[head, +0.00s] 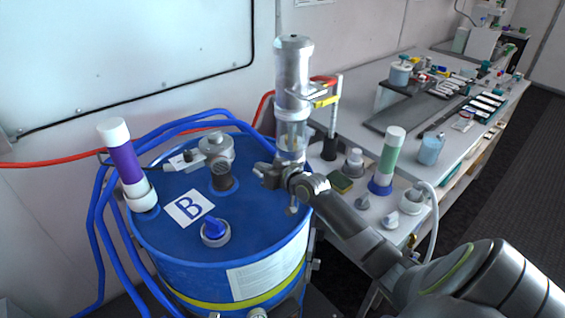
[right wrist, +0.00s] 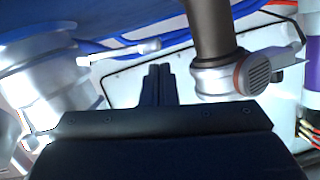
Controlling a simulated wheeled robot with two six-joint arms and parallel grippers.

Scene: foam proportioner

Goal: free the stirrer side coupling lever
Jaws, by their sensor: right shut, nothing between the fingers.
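The stirrer (head: 292,70) is a silver upright cylinder with a clear lower section, standing at the right side of the blue drum (head: 190,255). In the right wrist view, a silver coupling body (right wrist: 45,75) is at the left. A thin pale lever with a rounded tip (right wrist: 130,51) sticks out from it to the right. My right gripper (head: 262,172) is beside the stirrer's foot and hides part of it; I cannot make out the lever in the head view. In the wrist view its fingers (right wrist: 157,72) are together and empty, just below the lever tip in the picture. My left gripper is not in view.
A grey fitting (head: 216,150) stands on the lid left of my gripper. The lid also bears a purple tube (head: 126,160), a B label (head: 189,208) and a blue knob (head: 214,230). Blue hoses ring the drum. A cluttered bench (head: 370,205) lies right.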

